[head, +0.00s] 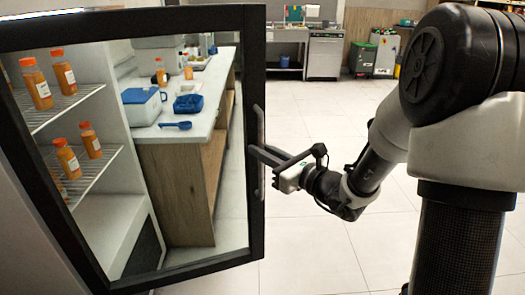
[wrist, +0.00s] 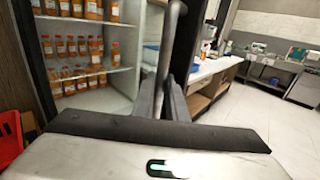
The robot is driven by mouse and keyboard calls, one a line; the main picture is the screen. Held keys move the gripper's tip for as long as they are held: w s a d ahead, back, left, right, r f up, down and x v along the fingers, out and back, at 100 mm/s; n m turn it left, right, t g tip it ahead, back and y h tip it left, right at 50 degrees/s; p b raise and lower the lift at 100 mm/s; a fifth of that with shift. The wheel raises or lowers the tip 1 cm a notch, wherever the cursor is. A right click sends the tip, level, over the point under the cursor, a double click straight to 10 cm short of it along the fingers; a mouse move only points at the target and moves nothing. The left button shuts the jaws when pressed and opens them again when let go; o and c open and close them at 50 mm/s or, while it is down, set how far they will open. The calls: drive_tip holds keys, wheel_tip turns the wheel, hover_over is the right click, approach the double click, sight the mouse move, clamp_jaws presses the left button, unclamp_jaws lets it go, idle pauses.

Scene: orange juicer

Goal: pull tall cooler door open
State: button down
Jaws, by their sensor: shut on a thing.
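The tall cooler door (head: 255,220) has a dark frame around clear glass and stands swung open in the head view, with the counter visible through it. Its vertical metal handle (head: 260,135) is on the door's right edge, and the handle also shows in the wrist view (wrist: 170,45). My gripper (head: 262,155) is at the handle, with its fingers shut on it. The fingers (wrist: 172,100) meet the lower part of the handle in the wrist view. The cooler's interior shows shelves (wrist: 85,75) with several orange juice bottles (wrist: 75,46).
A counter (head: 190,125) with a wooden side stands beyond the door, holding a blue-lidded box (head: 143,106) and a blue scoop (head: 176,125). A red object (wrist: 12,140) is at the wrist view's left edge. Open tiled floor (head: 310,240) lies right of the door.

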drive_tip(key=shift+s+a, duration=0.1)
drive_tip(key=shift+a, duration=0.2)
drive_tip(key=c, duration=2)
unclamp_jaws()
drive_tip(key=shift+c, duration=0.2)
drive_tip(key=shift+d, duration=0.2)
drive_tip(key=p+v, duration=0.1)
drive_tip(key=v, duration=1.6)
drive_tip(key=shift+p, duration=0.35)
drive_tip(key=shift+s, duration=0.1)
